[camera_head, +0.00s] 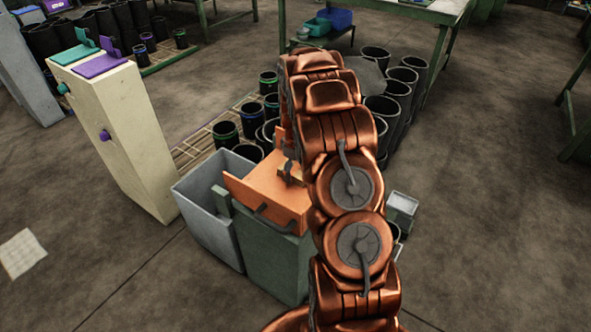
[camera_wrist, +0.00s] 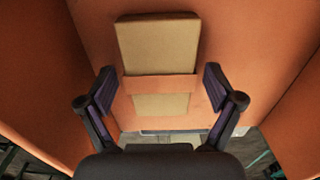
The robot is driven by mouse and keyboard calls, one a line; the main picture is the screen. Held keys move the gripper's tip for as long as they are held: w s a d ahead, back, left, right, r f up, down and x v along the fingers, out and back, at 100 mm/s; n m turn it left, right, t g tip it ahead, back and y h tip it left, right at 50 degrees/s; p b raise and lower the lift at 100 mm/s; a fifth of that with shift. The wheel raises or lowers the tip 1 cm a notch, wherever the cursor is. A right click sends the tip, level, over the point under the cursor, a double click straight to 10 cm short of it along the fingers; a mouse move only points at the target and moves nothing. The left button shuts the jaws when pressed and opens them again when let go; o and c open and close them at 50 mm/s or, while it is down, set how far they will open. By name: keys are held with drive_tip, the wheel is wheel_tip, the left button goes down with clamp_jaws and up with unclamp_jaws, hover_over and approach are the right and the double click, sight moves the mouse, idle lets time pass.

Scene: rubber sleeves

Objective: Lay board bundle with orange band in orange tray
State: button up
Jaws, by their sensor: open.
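The board bundle (camera_wrist: 158,45) is a tan block with an orange band (camera_wrist: 160,84) around it. In the wrist view it lies flat inside the orange tray (camera_wrist: 240,40), between the tray's side walls. My gripper (camera_wrist: 160,88) is open over the bundle, one dark finger on each side, with a small gap at each side. In the head view the orange tray (camera_head: 265,203) sits on a green stand. A small tan part of the bundle (camera_head: 290,171) shows there beside my arm, which hides most of the gripper.
A grey bin (camera_head: 207,208) stands left of the green stand (camera_head: 268,265). A cream cabinet (camera_head: 125,140) with purple and teal pieces is further left. Black sleeves (camera_head: 226,134) stand behind, and a green table (camera_head: 380,12) is at the back.

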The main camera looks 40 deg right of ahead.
sight(295, 169)
drive_tip(key=shift+r, duration=0.1)
wheel_tip(295, 169, up, 12)
drive_tip(key=b, duration=0.1)
drive_tip(key=s+a+r, duration=0.6)
drive_tip(key=a, duration=0.4)
drive_tip(key=s+a+m, duration=0.1)
drive_tip(key=s+a, duration=0.4)
drive_tip(key=s, duration=0.5)
drive_tip(key=s+a+r+m+g, duration=0.1)
drive_tip(key=s+a, duration=0.5)
drive_tip(key=s, duration=0.4)
drive_tip(key=s+a+r+m+g, duration=0.1)
drive_tip(key=s+a, duration=0.5)
drive_tip(key=s, duration=0.4)
drive_tip(key=shift+s+r+m, duration=0.25)
drive_tip(key=shift+s+m, duration=0.05)
drive_tip(key=shift+m, duration=0.1)
drive_tip(key=shift+a, duration=0.1)
